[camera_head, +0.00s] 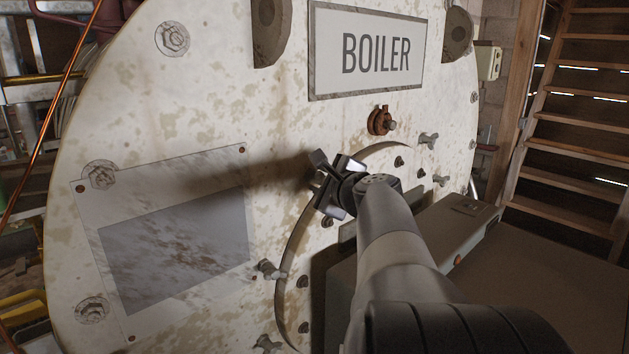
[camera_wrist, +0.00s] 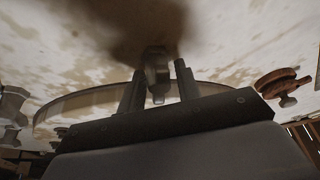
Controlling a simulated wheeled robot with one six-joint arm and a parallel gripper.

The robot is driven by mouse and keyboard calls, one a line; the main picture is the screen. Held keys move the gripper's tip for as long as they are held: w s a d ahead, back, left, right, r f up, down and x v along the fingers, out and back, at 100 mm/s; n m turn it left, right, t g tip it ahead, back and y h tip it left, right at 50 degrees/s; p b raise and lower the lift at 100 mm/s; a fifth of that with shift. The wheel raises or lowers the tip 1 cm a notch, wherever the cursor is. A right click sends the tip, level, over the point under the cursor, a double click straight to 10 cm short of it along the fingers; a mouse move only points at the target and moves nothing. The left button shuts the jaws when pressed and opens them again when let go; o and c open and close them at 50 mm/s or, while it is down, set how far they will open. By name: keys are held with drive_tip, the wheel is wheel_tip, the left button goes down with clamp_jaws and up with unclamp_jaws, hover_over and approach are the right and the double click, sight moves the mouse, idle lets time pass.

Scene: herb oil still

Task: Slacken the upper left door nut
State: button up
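The upper left door nut (camera_head: 319,160) is a grey wing nut at the upper left rim of the round boiler door (camera_head: 290,245). My gripper (camera_head: 336,178) is right at it and partly hides it in the head view. In the wrist view the nut (camera_wrist: 157,76) stands between the two fingers of my gripper (camera_wrist: 160,82). The fingers are apart, one on each side of the nut, and a narrow gap seems to show on the right side. Firm contact is not visible.
A rusty fitting (camera_head: 381,121) sticks out right of the gripper, below the BOILER sign (camera_head: 368,50). Other wing nuts stand on the door rim, at left (camera_head: 269,270) and right (camera_head: 429,140). A grey box (camera_head: 470,215) is at lower right. Wooden stairs (camera_head: 575,130) stand behind.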

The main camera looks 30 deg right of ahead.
clamp_jaws()
